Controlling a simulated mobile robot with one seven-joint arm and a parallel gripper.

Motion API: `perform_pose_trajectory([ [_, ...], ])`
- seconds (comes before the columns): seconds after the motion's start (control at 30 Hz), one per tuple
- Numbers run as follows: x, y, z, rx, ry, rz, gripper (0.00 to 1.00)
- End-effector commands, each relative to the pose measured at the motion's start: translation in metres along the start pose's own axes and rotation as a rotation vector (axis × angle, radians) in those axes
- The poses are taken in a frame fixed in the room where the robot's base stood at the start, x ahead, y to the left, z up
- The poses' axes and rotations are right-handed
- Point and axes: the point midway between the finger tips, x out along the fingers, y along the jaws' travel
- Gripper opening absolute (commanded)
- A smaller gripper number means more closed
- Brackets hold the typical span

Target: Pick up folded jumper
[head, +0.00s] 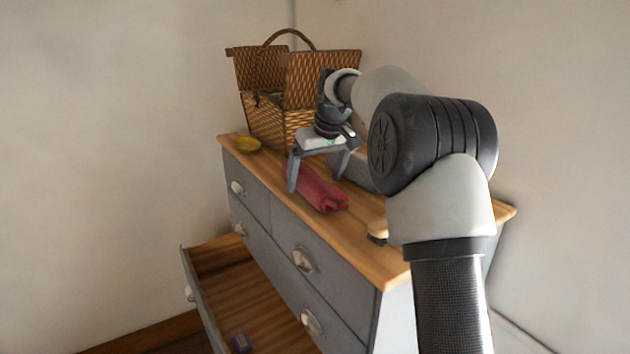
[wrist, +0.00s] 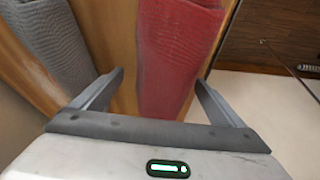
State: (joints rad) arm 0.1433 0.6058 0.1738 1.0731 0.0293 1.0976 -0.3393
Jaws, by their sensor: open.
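A red folded cloth (head: 318,189) lies lengthwise on the wooden top of the dresser. It also shows in the wrist view (wrist: 177,50), running between my fingers. A grey, ribbed-looking folded cloth (wrist: 47,45) lies beside it in the wrist view; in the head view the grey cloth (head: 352,172) is partly hidden behind my gripper. I cannot tell for certain which one is the jumper. My gripper (head: 315,183) is open and points down over the red cloth, one finger on each side of it. Whether the fingers touch it is unclear.
A wicker picnic basket (head: 262,117) stands at the dresser's far end, close to my wrist. A wooden-looking item (head: 377,230) is partly hidden by my arm. A lower drawer (head: 240,290) is open, holding a small dark object (head: 240,342).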

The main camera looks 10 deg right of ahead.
Motion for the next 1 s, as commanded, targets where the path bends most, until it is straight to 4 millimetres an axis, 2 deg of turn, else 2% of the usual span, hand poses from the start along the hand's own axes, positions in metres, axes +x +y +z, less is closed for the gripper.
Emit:
perform_pose_trajectory([
  [0.1, 0.010, 0.000, 0.000, -0.001, 0.000, 0.000, 0.92],
  [0.27, 0.010, 0.000, 0.000, -0.001, 0.001, 0.000, 0.92],
  [0.37, 0.010, 0.000, 0.000, -0.001, 0.001, 0.000, 0.79],
  [0.57, 0.010, 0.000, 0.000, 0.000, 0.001, 0.000, 0.45],
  [0.83, 0.006, 0.000, -0.002, -0.001, 0.004, 0.001, 0.44],
  [1.0, -0.017, 0.001, -0.012, -0.001, 0.006, 0.002, 0.44],
])
